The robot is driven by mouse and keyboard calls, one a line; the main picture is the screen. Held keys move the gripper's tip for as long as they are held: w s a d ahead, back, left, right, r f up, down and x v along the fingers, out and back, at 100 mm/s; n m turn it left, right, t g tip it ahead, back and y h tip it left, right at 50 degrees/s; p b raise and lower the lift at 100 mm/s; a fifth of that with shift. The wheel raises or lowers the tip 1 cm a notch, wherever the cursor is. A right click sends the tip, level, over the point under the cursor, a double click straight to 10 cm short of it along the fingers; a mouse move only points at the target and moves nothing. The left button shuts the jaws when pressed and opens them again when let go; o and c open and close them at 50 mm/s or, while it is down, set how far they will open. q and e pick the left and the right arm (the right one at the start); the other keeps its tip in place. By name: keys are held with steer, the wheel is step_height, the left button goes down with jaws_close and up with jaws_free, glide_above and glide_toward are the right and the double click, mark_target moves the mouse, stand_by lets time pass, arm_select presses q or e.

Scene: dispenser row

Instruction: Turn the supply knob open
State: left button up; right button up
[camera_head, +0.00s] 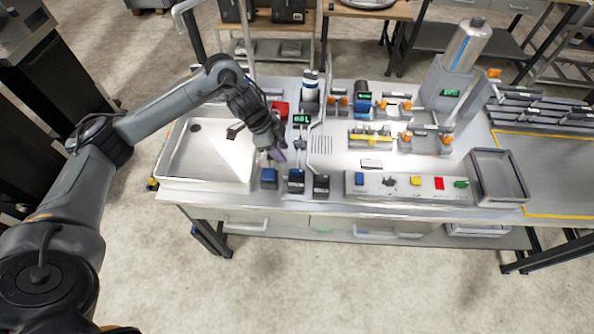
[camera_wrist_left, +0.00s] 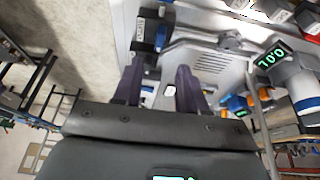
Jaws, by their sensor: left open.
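My left gripper (camera_head: 279,157) reaches in from the left over the bench, between the steel sink and the grey slotted plate (camera_head: 322,145). In the left wrist view its two dark purple fingers (camera_wrist_left: 160,82) are apart, with no object held between them. A small pale part (camera_wrist_left: 170,90) shows in the gap between them. A dark part with a blue face (camera_wrist_left: 160,38) lies beyond the fingertips. I cannot tell for sure which part is the supply knob; the gripper may hide it in the head view. My right gripper is not in view.
A steel sink tray (camera_head: 207,160) lies left of the gripper. Several dark blocks, one of them a blue-topped block (camera_head: 268,178), stand along the front edge. A green display (camera_head: 301,118) stands behind. A strip with coloured parts (camera_head: 408,189) and an empty grey tray (camera_head: 497,177) lie right.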

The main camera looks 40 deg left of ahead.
mark_target(297, 171)
arm_select(q)
steer(key=x, duration=1)
steer(key=shift+w+d+f, duration=0.1)
steer(key=shift+w+d, duration=0.05)
jaws_close()
